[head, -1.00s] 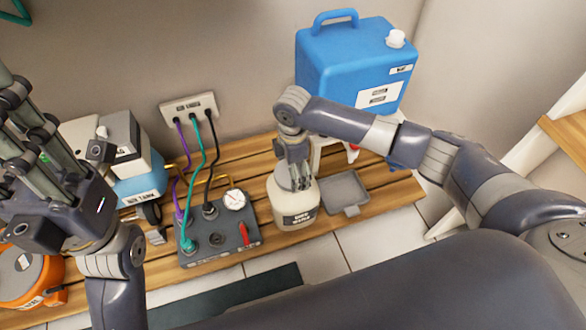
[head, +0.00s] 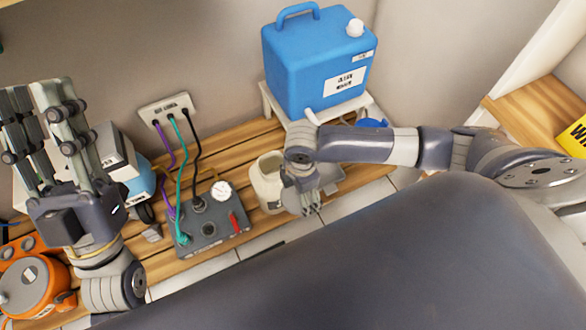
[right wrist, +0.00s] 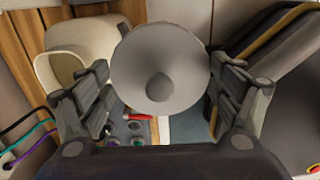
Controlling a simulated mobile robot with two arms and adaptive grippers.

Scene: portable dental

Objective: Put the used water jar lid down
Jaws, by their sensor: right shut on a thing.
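My right gripper (head: 309,208) is shut on the used water jar lid, a round pale grey disc with a small knob. The cream jar (head: 266,186) stands open on the wooden bench, left of the gripper. Its open mouth also shows in the right wrist view (right wrist: 62,70). A grey tray (head: 329,175) lies right of the jar, partly behind the right gripper. My left gripper (head: 42,125) is raised at the left, open and empty.
A grey control box (head: 212,232) with a gauge, red switch and cables sits left of the jar. A blue water container (head: 315,60) stands on a white stand behind. An orange unit (head: 35,285) is at lower left. The slatted bench (head: 235,150) has little bare room.

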